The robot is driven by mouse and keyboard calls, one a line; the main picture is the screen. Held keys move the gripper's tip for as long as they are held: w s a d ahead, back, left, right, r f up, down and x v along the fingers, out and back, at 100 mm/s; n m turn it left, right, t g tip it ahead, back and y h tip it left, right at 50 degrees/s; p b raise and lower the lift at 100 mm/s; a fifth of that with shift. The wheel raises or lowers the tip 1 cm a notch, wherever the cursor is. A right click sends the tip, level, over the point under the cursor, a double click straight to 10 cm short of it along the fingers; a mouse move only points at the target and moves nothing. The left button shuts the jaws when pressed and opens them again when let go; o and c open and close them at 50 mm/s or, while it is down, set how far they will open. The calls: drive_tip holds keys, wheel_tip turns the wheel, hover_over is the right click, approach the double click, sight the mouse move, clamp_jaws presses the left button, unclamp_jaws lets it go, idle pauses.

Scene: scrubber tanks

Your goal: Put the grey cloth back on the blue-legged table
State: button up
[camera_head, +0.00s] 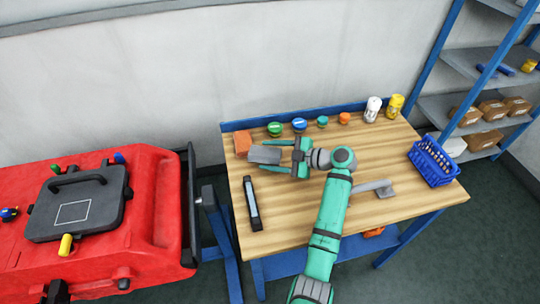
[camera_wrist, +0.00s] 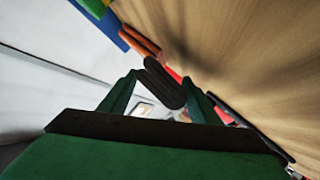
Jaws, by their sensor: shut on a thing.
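The grey cloth (camera_head: 264,155) is a small, folded-looking grey piece over the back left part of the blue-legged table (camera_head: 310,215). My gripper (camera_head: 281,154) points left and is shut on it. In the wrist view the cloth (camera_wrist: 162,84) shows as a dark grey rounded piece between the two green fingers of my gripper (camera_wrist: 160,90). The wooden top lies to the right in that view. I cannot tell whether the cloth touches the tabletop or hangs just above it.
An orange block (camera_head: 242,144) stands just left of the cloth. Several small caps and bottles line the back edge. A black tool (camera_head: 252,203) lies in front, a grey tool (camera_head: 375,188) to the right, near a blue basket (camera_head: 433,162). A red machine (camera_head: 150,220) stands left of the table.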

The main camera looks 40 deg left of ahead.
drive_tip(key=shift+f, duration=0.3)
drive_tip(key=o, duration=1.1)
drive_tip(key=shift+w+d+f, duration=0.15)
drive_tip(key=shift+d, duration=0.05)
drive_tip(key=shift+a, duration=0.1)
